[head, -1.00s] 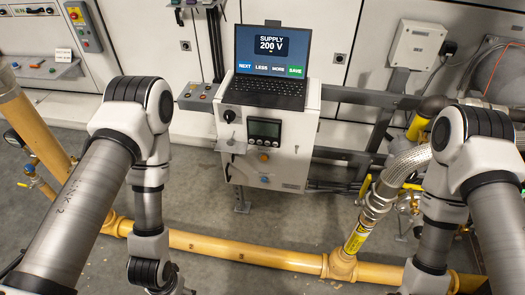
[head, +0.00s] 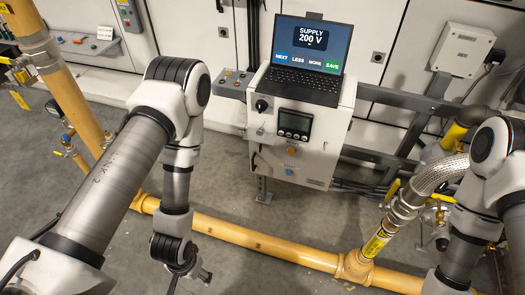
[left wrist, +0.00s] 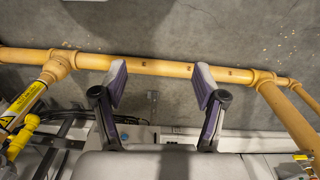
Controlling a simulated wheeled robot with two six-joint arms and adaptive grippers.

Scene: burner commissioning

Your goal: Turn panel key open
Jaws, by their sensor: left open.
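The white control panel box (head: 300,140) stands right of centre in the head view, with a black rotary knob (head: 262,105), a small display (head: 294,124) and an orange button (head: 292,151) on its front. Small fittings sit on its left part; which of them is the key is too small to tell. My left gripper (left wrist: 160,76) is open and empty in the left wrist view, above the floor and yellow pipe. In the head view it hangs low, left of and apart from the panel. My right gripper is out of view.
A laptop (head: 305,50) reading "SUPPLY 200 V" sits on the panel box. A yellow pipe (head: 240,236) runs along the floor in front of it. A braided hose (head: 437,176) and grey rails (head: 400,100) lie to the right. Bare floor (head: 228,185) lies left of the panel.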

